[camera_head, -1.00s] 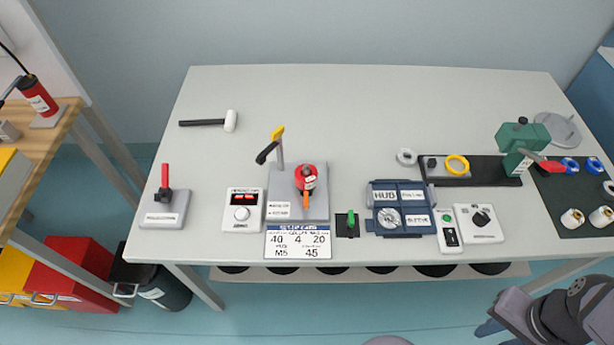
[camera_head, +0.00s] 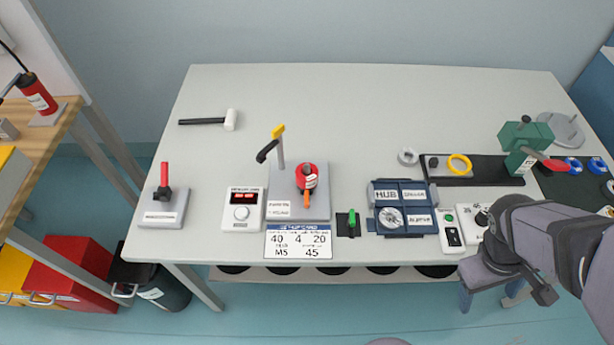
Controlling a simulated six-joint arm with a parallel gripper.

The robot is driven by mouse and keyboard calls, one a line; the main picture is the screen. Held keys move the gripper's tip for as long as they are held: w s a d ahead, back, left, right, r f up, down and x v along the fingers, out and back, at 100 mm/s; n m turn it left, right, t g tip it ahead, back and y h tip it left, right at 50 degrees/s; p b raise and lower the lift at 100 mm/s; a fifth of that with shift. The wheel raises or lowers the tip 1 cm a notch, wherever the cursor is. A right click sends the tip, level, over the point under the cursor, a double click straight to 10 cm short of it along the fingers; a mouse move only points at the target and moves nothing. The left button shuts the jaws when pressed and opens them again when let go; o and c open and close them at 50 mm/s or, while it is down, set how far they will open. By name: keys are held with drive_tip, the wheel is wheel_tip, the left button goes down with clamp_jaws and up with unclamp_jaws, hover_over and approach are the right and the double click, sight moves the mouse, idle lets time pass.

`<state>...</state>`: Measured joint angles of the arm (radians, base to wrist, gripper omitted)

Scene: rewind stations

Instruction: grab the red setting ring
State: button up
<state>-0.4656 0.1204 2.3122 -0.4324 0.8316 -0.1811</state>
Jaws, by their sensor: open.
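A red round body (camera_head: 311,170) stands on a grey base plate (camera_head: 285,210) near the table's front, left of centre. It has a pale label, a dark top and an orange lever (camera_head: 306,199) at its front. It is the only red piece on this plate, and I cannot make out a separate ring on it. My gripper (camera_head: 490,302) is at the lower right, in front of the table edge, with its two blue-grey fingers apart and pointing down. It is empty and well to the right of the red body.
A post with a yellow-tipped lever (camera_head: 277,131) stands behind and left of the red body. A hammer (camera_head: 210,121) lies behind.

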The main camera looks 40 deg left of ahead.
drive_tip(key=w+a+n+t+h, duration=0.1)
drive_tip(key=w+a+n+t, duration=0.35)
drive_tip(key=a+n, duration=0.6)
drive_tip(key=n+t+y+b, duration=0.2)
drive_tip(key=n+t+y, duration=0.5)
drive_tip(key=n, duration=0.7)
hover_over(304, 177)
drive_tip(key=d, duration=0.6)
drive_tip(key=shift+s+a+n+y, duration=0.3)
drive_tip(key=shift+s+a+n, duration=0.35)
drive_tip(key=shift+s+a, duration=0.5)
drive_tip(key=s+a+f+n, duration=0.1)
drive_tip(key=s+a+f+n+y, duration=0.1)
drive_tip(key=f+n, duration=0.1)
drive_tip(key=shift+a, duration=0.1)
drive_tip(key=shift+p+x, duration=0.4)
drive_tip(key=shift+x, duration=1.15)
drive_tip(key=shift+p+x, duration=0.7)
drive_tip(key=shift+x, duration=1.4)
drive_tip(key=shift+a+r, duration=0.1)
drive_tip(key=shift+a, duration=0.05)
